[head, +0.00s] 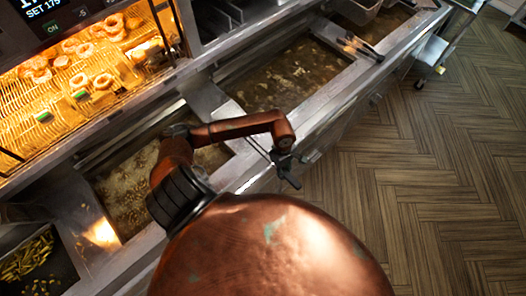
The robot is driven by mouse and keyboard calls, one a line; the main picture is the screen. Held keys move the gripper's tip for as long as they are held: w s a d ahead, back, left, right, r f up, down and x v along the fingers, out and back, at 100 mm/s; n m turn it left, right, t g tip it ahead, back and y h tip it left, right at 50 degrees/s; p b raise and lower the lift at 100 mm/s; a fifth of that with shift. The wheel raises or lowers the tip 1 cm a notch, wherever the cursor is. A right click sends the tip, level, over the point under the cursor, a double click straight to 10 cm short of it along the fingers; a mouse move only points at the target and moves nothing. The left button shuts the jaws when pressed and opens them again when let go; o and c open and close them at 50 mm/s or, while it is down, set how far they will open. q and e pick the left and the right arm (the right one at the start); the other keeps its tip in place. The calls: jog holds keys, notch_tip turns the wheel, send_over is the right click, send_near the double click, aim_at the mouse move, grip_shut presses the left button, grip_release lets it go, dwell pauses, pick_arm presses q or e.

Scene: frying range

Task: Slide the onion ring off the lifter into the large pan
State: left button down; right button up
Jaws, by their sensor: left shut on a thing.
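My left gripper (287,174) is dark and hangs at the end of my copper arm, above the front edge of the fryer counter. The rod's far end is too small to make out. I cannot tell whether an onion ring is on it. Several onion rings (103,81) lie on the lit wire rack at the upper left. I cannot pick out the large pan. My right gripper is not in view.
A fryer vat (282,78) of dark oil lies beyond my arm, and another bubbling vat (124,196) is partly behind it. A bin of fries (30,257) is at the lower left. A cart (431,52) stands at the upper right. The wooden floor (430,170) is clear.

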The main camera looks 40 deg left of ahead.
pick_arm(q)
notch_tip(320, 180, up, 12)
jog(key=p, duration=0.5)
jog(key=shift+p, duration=0.4)
